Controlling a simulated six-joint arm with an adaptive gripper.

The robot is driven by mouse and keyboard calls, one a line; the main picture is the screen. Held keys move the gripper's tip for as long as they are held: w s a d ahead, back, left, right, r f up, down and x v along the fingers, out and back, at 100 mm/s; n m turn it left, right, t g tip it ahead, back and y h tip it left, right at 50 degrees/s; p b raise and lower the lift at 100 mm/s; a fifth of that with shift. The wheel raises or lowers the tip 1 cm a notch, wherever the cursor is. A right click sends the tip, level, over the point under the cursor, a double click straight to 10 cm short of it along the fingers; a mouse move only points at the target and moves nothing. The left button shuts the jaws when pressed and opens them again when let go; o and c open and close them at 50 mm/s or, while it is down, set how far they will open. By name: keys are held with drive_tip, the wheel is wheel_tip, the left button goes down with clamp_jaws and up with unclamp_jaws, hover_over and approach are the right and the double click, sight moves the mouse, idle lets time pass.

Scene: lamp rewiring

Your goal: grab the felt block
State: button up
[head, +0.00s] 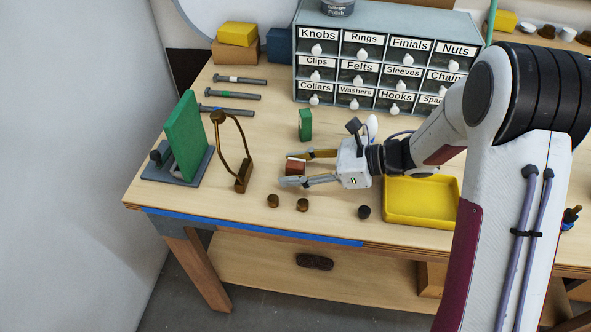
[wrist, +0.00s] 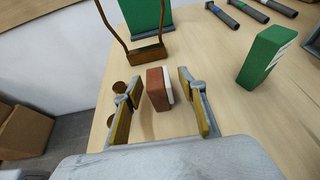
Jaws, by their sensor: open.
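A small reddish-brown block with a white layer on one side, apparently the felt block (head: 296,169), stands on the wooden table. It also shows in the wrist view (wrist: 156,91). My gripper (head: 287,169) is open around it, with one finger on each side. In the wrist view my gripper (wrist: 158,82) shows a gap between the block and each finger; the gap on the right, by the white layer, looks narrower. The block's lower part is partly hidden by a finger in the head view.
A green block (head: 305,125) stands behind my gripper. A bent brown wire frame on a wooden base (head: 243,176) and an upright green panel (head: 184,137) are to the left. Small knobs (head: 302,204) lie in front. A yellow tray (head: 421,208) is at the right, labelled drawers (head: 384,110) behind.

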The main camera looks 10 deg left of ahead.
sight(296, 163)
clamp_jaws()
drive_tip(key=shift+r, duration=0.15)
drive_tip(key=shift+r, duration=4.9)
